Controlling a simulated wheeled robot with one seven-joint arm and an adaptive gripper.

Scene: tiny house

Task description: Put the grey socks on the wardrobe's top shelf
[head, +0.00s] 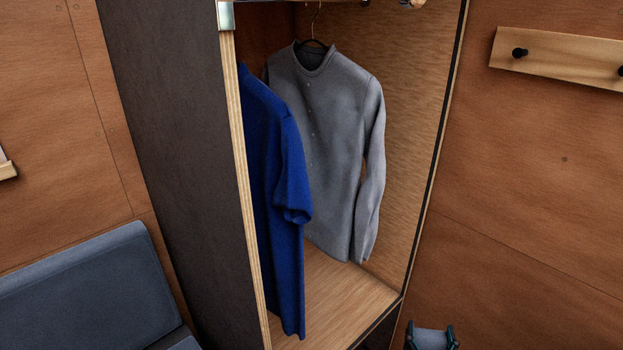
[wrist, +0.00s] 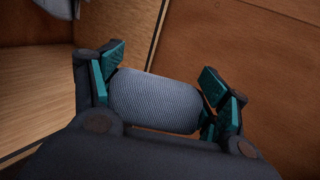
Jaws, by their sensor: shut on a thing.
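My gripper (wrist: 157,100) is shut on the grey socks (wrist: 152,99), a rounded ribbed grey roll held between its teal finger pads in the wrist view. In the head view my gripper (head: 432,341) shows at the bottom edge, right of the wardrobe's front edge, with the grey socks (head: 430,338) between its fingers. The open wardrobe (head: 240,180) stands in the middle of the head view. Its lower part holds hanging clothes above a wooden floor. The top shelf cannot be made out; the upper part of the wardrobe is cut off by the frame.
A blue T-shirt (head: 275,190) and a grey shirt (head: 325,150) hang in the wardrobe. A wooden peg rail (head: 560,60) is on the right wall. A blue-grey cushioned seat (head: 90,290) is at lower left. The wardrobe floor (head: 335,290) is bare in front.

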